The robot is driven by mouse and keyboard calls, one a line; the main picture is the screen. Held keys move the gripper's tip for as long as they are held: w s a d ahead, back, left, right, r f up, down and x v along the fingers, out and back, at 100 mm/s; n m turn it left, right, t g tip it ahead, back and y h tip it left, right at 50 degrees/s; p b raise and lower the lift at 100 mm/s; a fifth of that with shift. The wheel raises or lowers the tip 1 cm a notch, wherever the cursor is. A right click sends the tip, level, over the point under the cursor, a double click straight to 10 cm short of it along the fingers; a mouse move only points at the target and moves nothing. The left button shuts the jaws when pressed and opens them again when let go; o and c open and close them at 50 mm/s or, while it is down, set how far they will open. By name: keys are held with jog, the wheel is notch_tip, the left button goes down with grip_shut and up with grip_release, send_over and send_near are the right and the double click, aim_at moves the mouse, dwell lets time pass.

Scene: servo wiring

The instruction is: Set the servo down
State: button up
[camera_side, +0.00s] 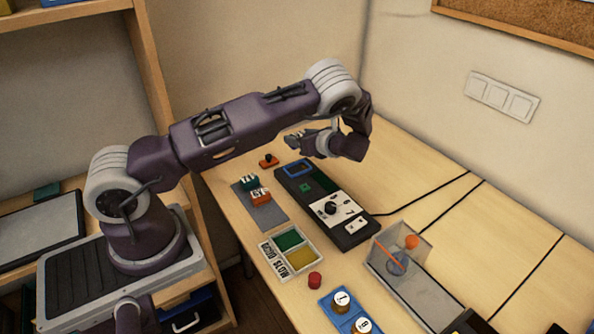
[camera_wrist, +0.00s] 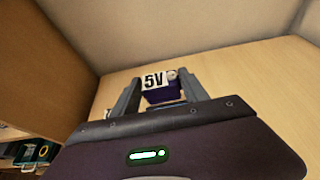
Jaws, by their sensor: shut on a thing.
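The servo (camera_wrist: 154,90) is a small dark blue-purple block with a white "5V" label. In the wrist view it sits between the two grey fingers of my gripper (camera_wrist: 161,75), which is shut on it. In the side view my gripper (camera_side: 297,139) is above the far end of the table, behind the black board (camera_side: 352,234). The held servo is too small and too covered to make out clearly there. What lies directly under the servo is hidden in the wrist view.
A grey mat (camera_side: 271,216) holds green and orange labelled blocks. A blue square outline (camera_side: 299,168) marks the board's far end. Nearer are a green-and-yellow tray (camera_side: 265,250), a red cylinder (camera_side: 315,280) and a clear-walled box (camera_side: 425,293). Dark cables cross the table's right side.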

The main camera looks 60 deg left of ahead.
notch_tip(320, 180, down, 10)
jog(key=shift+w+a+r, duration=0.1)
jog(key=shift+r, duration=0.15)
jog(key=shift+f, duration=0.15)
jog(key=o, duration=1.4)
